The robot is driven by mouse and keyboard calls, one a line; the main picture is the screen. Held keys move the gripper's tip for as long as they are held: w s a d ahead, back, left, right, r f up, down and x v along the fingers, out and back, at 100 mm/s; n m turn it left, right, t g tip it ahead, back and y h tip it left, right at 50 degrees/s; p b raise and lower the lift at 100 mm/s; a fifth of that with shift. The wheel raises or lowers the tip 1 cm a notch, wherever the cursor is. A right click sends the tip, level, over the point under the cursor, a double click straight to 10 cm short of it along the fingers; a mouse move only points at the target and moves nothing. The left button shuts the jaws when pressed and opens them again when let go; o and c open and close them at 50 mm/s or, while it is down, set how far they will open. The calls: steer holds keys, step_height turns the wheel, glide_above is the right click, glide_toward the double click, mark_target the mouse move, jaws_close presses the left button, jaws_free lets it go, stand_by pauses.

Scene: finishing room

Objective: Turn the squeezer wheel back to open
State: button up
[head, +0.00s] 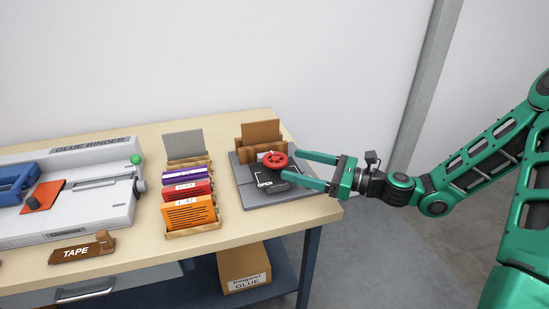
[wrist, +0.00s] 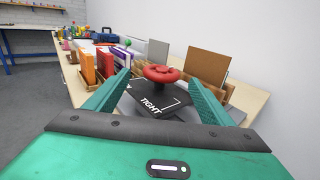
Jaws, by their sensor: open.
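The red squeezer wheel (head: 274,160) sits on top of a dark squeezer (head: 248,188) at the right end of the table. My gripper (head: 291,165) is open and level, reaching in from the right. Its two green fingers point at the wheel, with the tips near the wheel's right edge. In the wrist view the wheel (wrist: 161,73) appears centred between the fingers. I cannot tell whether either finger touches it.
A brown board (head: 261,131) stands in a wooden holder behind the wheel. A rack with orange, red and purple packs (head: 188,212) stands to the left. A glue binder (head: 90,215) and a TAPE dispenser (head: 82,250) are further left. The floor right of the table is clear.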

mark_target(275, 157)
steer(key=x, duration=0.7)
steer(key=shift+w+a, duration=0.2)
steer(key=shift+w, duration=0.05)
steer(key=c, duration=1)
steer(key=shift+a, duration=0.1)
steer(key=shift+c, duration=0.2)
